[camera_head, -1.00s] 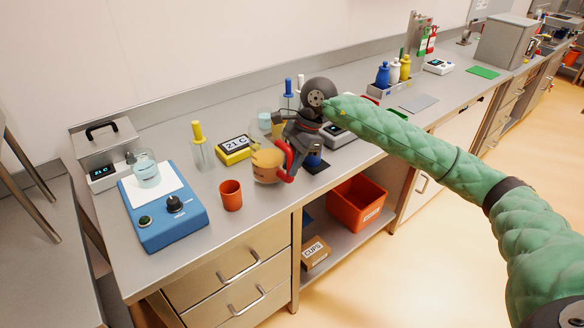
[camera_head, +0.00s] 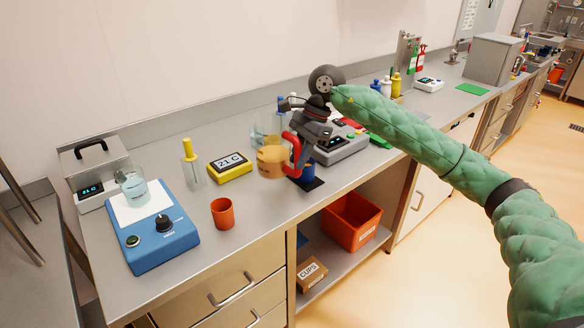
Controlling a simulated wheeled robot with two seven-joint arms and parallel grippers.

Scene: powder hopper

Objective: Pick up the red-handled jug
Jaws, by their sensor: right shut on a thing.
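The red-handled jug (camera_head: 271,162) has a yellow-orange body and a red handle on its right side. It is near the front of the bench, at the middle of the head view. My right gripper (camera_head: 297,150) is shut on the red handle, reaching in from the right. The jug looks upright and appears raised a little above the bench top. My gripper's fingers are partly hidden behind the handle. My left gripper is not in view.
An orange cup (camera_head: 223,213) stands left of the jug, near the front edge. A yellow timer-like display (camera_head: 230,167), a yellow-topped bottle (camera_head: 194,170) and a blue stirrer plate (camera_head: 160,238) stand further left. A grey scale (camera_head: 342,146) is to the right. An orange bin (camera_head: 350,222) sits on the shelf below.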

